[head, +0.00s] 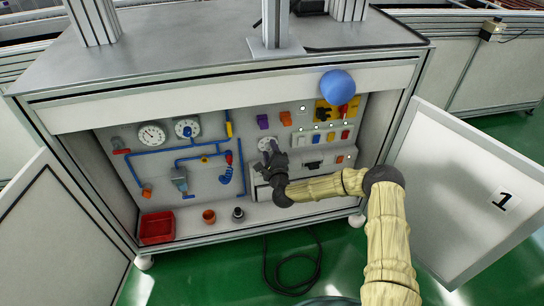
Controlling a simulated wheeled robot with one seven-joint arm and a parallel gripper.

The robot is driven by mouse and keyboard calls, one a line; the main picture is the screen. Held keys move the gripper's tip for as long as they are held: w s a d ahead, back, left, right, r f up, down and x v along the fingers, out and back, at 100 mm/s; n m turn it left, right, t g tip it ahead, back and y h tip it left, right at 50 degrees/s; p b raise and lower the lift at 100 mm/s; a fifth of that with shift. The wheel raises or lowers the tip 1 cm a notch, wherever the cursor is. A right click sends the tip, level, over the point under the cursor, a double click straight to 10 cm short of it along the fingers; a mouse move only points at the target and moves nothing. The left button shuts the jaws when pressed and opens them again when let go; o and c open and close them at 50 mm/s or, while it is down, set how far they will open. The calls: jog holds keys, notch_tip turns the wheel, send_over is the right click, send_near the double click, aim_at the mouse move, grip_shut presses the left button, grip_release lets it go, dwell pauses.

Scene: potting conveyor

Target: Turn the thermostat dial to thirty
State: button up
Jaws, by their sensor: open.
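A pale round dial plate (264,143), which looks like the thermostat dial, is on the back panel inside the open cabinet. My gripper (269,155) is right in front of it and hides much of it. The jaws are open, with the fingers pointing at the panel. I cannot tell whether the fingers touch the dial. Its pointer and the number it stands at cannot be read from here.
Two gauges (152,135) and blue pipes with valves fill the panel's left. A yellow-backed switch (323,111) and buttons are at the right. A red bin (157,228) and small pots stand on the shelf. Open doors (465,185) flank the cabinet. A blue ball (337,87) is in front of the table edge.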

jog(key=p+v, duration=0.5)
jog(key=v, duration=1.2)
jog(key=shift+s+p, duration=0.2)
jog(key=shift+p, duration=0.1)
jog(key=shift+r, duration=0.15)
